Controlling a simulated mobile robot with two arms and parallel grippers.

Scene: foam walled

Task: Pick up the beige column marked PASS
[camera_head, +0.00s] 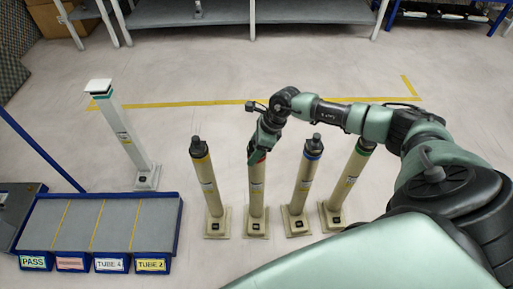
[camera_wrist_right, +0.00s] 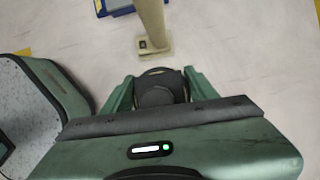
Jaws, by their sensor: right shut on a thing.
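Several beige columns with dark caps stand upright on square bases in the head view: one with a yellow band (camera_head: 208,188), one with a red band (camera_head: 257,190), one with a blue band (camera_head: 305,183) and one with a green band (camera_head: 347,182). Their small labels are too small to read, so I cannot tell which is marked PASS. My right gripper (camera_head: 260,145) is at the top of the red-banded column. In the right wrist view, my right gripper (camera_wrist_right: 158,92) is shut on its dark cap. My left gripper is out of view.
A blue-edged grey rack (camera_head: 112,227) with lanes labelled PASS, TUBE 4 and TUBE 2, plus a pink label, lies at left. A white column (camera_head: 125,135) stands behind it. Neighbouring columns stand close on both sides. A beige column (camera_wrist_right: 151,18) shows ahead in the wrist view.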

